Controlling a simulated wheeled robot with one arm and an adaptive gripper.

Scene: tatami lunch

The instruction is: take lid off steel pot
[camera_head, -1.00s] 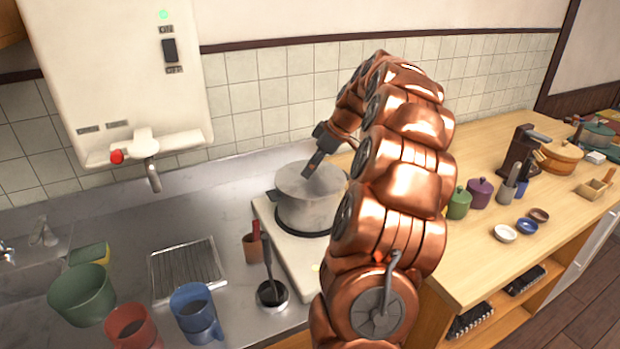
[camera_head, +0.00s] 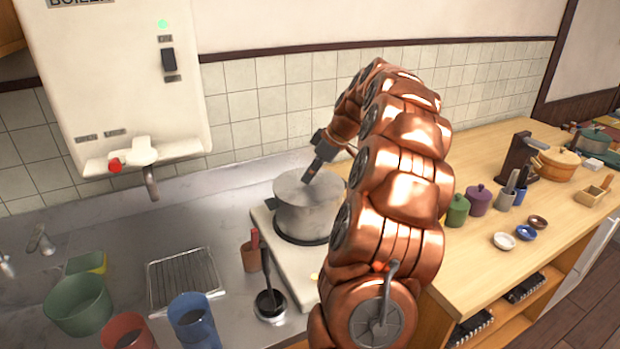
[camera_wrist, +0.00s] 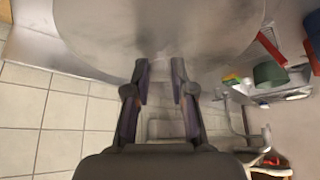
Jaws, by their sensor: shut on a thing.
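The steel pot (camera_head: 305,222) stands on the stove, and its lid (camera_head: 291,189) covers its top. My gripper (camera_head: 311,177) reaches down to the lid from the back right and is shut on the lid's handle, which its fingers mostly hide. In the wrist view, my gripper's two fingers (camera_wrist: 160,80) end at the lid (camera_wrist: 160,30), with a narrow space between them. I see no clear gap between lid and pot.
A light stove top (camera_head: 283,255) bears the pot. A wooden counter (camera_head: 475,250) with jars and small bowls lies to the right. A tiled wall (camera_head: 260,100) rises behind.

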